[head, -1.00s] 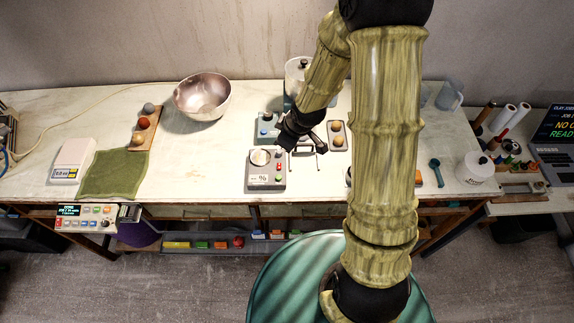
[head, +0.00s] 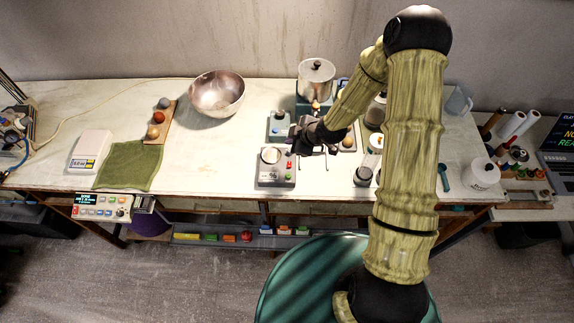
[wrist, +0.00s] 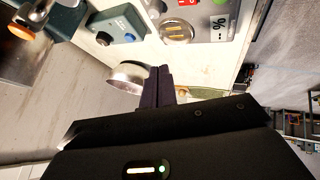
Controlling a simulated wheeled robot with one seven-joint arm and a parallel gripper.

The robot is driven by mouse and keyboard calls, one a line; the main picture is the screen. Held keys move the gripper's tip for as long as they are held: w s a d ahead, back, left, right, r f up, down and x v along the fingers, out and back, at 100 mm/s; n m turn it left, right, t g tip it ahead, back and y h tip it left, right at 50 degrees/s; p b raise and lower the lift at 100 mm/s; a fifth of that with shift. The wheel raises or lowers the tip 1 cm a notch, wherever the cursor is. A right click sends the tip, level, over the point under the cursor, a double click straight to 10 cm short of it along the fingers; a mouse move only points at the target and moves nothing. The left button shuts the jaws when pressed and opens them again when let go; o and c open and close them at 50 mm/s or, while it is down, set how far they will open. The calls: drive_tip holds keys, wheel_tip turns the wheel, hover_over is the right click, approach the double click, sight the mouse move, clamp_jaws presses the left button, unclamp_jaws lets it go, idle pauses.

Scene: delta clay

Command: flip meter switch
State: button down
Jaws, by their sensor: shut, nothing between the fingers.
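The meter (head: 275,181) is a grey box on the table with a round pale dial, a % label, and red and green parts on its right side. Its switch cannot be made out clearly. The meter also shows at the top of the wrist view (wrist: 200,35), cut off by the frame edge. My gripper (head: 293,140) is by the meter's upper right corner in the head view; whether it touches is not clear. In the wrist view its dark fingers (wrist: 161,84) are together and empty, pointing below the dial.
A blue-grey box (head: 278,124) stands just behind the meter. A metal bowl (head: 217,92) and green cloth (head: 128,168) lie left. The table between bowl and meter is clear.

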drive_tip(key=b, duration=0.5)
hover_over(291, 166)
drive_tip(key=f, duration=0.7)
drive_tip(key=shift+w+f, duration=0.2)
drive_tip(key=shift+f, duration=0.1)
drive_tip(key=shift+s+d+f+b, duration=0.15)
drive_tip(key=shift+d+f+b, duration=0.15)
drive_tip(key=shift+f+b, duration=0.25)
drive_tip(key=shift+s+a, duration=0.1)
drive_tip(key=shift+a, duration=0.05)
drive_tip(key=shift+w+a, duration=0.1)
drive_tip(key=shift+w, duration=0.15)
drive_tip(key=shift+s+a, duration=0.1)
drive_tip(key=shift+a, duration=0.1)
drive_tip(key=shift+s+d, duration=0.1)
drive_tip(key=shift+d, duration=0.45)
drive_tip(key=shift+a, duration=0.15)
